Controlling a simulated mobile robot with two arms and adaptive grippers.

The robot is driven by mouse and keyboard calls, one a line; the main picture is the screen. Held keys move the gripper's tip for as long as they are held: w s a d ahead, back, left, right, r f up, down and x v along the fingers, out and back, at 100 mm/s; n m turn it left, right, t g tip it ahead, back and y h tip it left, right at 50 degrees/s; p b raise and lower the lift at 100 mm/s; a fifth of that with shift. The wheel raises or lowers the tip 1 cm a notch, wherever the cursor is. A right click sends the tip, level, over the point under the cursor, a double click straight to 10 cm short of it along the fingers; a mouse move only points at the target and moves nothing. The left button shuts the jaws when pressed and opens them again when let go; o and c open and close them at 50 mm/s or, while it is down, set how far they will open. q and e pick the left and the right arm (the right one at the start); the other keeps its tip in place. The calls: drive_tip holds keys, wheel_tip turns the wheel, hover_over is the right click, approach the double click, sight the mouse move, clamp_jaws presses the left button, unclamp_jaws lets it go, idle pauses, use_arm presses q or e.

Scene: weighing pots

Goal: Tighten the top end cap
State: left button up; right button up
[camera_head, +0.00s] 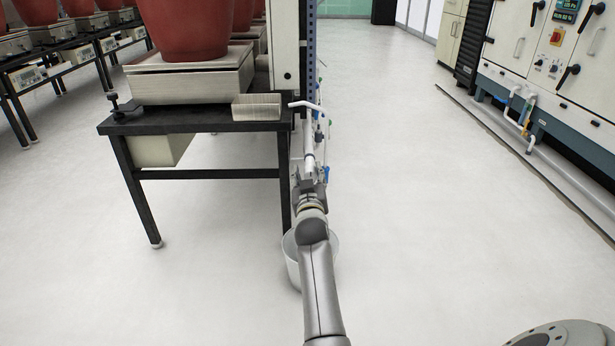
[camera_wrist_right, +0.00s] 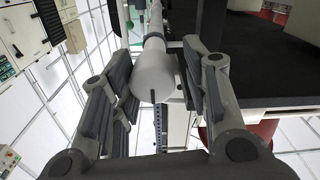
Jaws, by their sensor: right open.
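A white pipe with a wider rounded end cap (camera_wrist_right: 155,76) lies between the two fingers of my right gripper (camera_wrist_right: 160,62) in the right wrist view. The fingers stand apart on both sides of the cap, with a visible gap to the left one; contact on the right is unclear. In the head view my right gripper (camera_head: 309,176) is at the lower end of the white pipe (camera_head: 308,143), beside the table's right corner. The cap is hard to make out there. My left gripper is in neither view.
A white bucket (camera_head: 292,262) stands on the floor under my right arm. Control cabinets (camera_head: 550,60) line the right; the floor between is clear.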

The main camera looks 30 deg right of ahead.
sight(312, 170)
drive_tip(key=shift+s+d+f, duration=0.1)
drive_tip(key=shift+s+d, duration=0.15)
drive_tip(key=shift+d, duration=0.1)
drive_tip(key=shift+s+d, duration=0.1)
drive_tip(key=shift+r, duration=0.2)
drive_tip(key=shift+r, duration=0.35)
wheel_tip(312, 170, up, 9)
drive_tip(key=shift+r, duration=0.1)
